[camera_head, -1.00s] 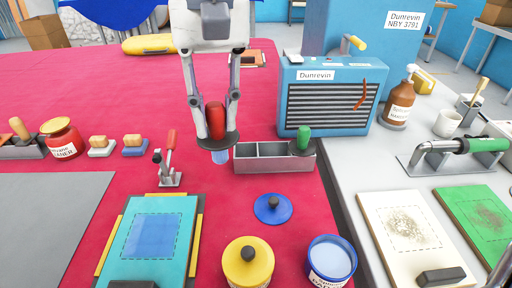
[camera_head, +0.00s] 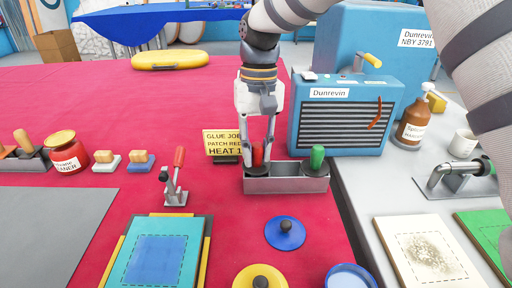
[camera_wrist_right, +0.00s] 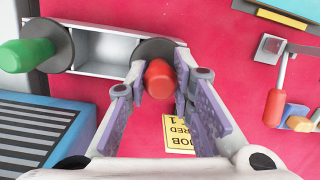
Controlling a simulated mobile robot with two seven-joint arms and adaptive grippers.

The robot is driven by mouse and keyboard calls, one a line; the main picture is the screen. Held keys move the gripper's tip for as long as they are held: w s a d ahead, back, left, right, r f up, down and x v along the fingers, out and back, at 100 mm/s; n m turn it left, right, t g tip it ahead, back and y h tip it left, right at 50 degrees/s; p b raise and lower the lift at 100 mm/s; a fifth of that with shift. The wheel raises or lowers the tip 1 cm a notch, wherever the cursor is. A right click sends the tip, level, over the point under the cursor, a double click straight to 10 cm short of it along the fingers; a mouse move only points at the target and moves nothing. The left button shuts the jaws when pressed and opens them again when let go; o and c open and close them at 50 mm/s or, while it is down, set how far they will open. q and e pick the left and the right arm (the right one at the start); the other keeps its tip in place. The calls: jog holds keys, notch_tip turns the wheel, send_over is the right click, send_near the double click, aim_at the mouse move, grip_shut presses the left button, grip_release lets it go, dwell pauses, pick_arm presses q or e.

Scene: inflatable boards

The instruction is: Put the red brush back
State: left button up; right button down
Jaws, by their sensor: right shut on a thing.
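In the right wrist view the red handle (camera_wrist_right: 159,78) sits between the fingers, and the collar overlaps the tray's end compartment (camera_wrist_right: 97,48). The collar is about level with the tray rim; the bristles are hidden, so I cannot tell whether it rests on the rim. My left gripper is not in view.
A green-handled brush (camera_head: 317,158) stands in the tray's right end. A yellow sign (camera_head: 222,142) stands close behind-left of the tray. A blue Dunrevin heater (camera_head: 345,118) is behind-right. A red-handled clamp (camera_head: 176,182) and blue lid (camera_head: 285,233) are in front.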

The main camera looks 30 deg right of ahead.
jog(key=shift+r, duration=0.15)
jog(key=shift+f, duration=0.4)
jog(key=c, duration=1.4)
grip_release()
jog(key=shift+f, duration=0.1)
notch_tip(320, 180, up, 13)
jog(key=w, duration=0.1)
jog(key=shift+d+b, duration=0.3)
jog(key=shift+d, duration=0.15)
jog(key=shift+w, duration=0.1)
